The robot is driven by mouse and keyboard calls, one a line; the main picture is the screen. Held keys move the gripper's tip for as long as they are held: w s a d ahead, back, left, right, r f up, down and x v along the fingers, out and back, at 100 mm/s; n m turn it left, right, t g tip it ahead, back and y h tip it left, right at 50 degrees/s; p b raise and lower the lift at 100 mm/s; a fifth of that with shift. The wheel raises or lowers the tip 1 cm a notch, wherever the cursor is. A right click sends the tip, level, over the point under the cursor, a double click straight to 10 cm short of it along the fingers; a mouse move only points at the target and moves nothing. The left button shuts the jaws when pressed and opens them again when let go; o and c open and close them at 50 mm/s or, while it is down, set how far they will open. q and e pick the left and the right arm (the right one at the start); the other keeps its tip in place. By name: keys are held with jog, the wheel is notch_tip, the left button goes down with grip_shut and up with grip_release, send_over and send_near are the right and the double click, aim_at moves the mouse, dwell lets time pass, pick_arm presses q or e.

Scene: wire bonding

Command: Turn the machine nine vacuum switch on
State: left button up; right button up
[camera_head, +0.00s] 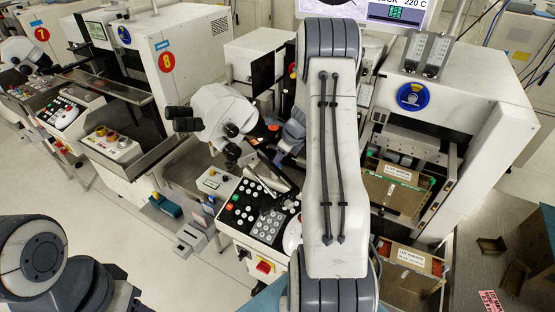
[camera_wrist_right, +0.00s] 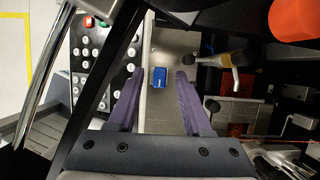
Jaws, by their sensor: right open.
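In the right wrist view a small blue block (camera_wrist_right: 158,78), which looks like a switch, sits on a pale metal panel (camera_wrist_right: 160,112). My right gripper (camera_wrist_right: 161,74) is open, with its two purple-grey fingers on either side of the blue block in the picture. Nothing is between the fingers in their grasp, and I cannot tell the gap in depth to the block. No label shows, and the switch's on or off position cannot be read. In the head view my right arm hides much of the middle machine. My left arm shows at the lower left, its gripper out of view.
A button panel (camera_head: 248,212) and a white microscope head (camera_head: 222,108) are close to my right arm. In the wrist view a lever (camera_wrist_right: 227,62) and a red knob (camera_wrist_right: 295,18) stand to the right. Machines marked 7 and 8 (camera_head: 190,45) stand left; brown boxes (camera_head: 395,188) sit right.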

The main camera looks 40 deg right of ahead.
grip_shut()
